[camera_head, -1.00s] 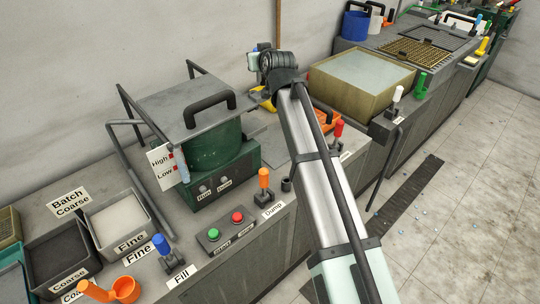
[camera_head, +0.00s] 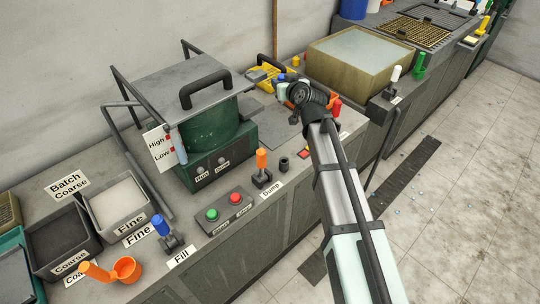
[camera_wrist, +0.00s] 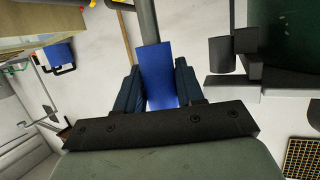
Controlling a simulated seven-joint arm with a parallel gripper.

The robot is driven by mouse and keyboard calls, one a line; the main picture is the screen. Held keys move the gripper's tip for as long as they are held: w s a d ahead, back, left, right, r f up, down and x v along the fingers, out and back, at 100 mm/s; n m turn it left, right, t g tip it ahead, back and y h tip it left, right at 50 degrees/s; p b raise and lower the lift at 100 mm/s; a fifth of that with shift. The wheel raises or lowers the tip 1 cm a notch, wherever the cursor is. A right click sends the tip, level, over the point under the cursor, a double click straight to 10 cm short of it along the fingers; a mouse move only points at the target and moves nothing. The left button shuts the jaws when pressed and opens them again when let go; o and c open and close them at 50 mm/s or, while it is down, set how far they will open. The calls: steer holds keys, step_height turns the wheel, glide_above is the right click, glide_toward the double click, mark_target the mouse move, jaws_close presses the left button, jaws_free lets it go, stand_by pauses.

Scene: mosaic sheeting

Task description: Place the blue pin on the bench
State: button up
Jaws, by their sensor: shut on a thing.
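The blue pin (camera_wrist: 160,72) is between the two dark fingers of my gripper (camera_wrist: 160,88) in the wrist view. The gripper is shut on it. In the head view, a small bit of blue pin (camera_head: 281,77) shows at the tip of my gripper (camera_head: 284,86), over the back part of the bench. The grey bench (camera_head: 150,272) runs along the wall. My wrist hides part of the bench, and I cannot tell how high the pin is above it.
A green lidded pot machine (camera_head: 208,135) stands left of my gripper. A box of pale liquid (camera_head: 350,85) is to the right. A yellow item (camera_head: 262,76) lies just behind the gripper. Levers with orange (camera_head: 262,158) and red (camera_head: 337,106) handles stand near the front edge.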

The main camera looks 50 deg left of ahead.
steer(key=shift+s+d+f+n+g+y, duration=0.2)
steer(key=shift+s+f+n+g, duration=0.8)
steer(key=shift+f, duration=2.35)
steer(key=shift+s+d+f+n+g+y, duration=0.2)
steer(key=shift+s+f+n+g, duration=0.55)
steer(key=shift+f, duration=2.6)
steer(key=shift+s+d+f+n+g+y, duration=0.1)
steer(key=shift+s+d+f+n+g, duration=0.25)
steer(key=shift+s+f+g, duration=1.95)
steer(key=f+t, duration=0.1)
steer(key=w+f+t, duration=0.1)
steer(key=shift+w+a+f+t, duration=0.1)
steer(key=shift+w+f+t, duration=0.1)
steer(key=shift+w+t, duration=0.15)
steer(key=o, duration=1.1)
steer(key=shift+r, duration=0.1)
steer(key=shift+s+d+r, duration=0.1)
steer(key=shift+d+r, duration=0.05)
steer(key=shift+d, duration=0.15)
steer(key=v, duration=1.1)
steer(key=shift+d, duration=0.2)
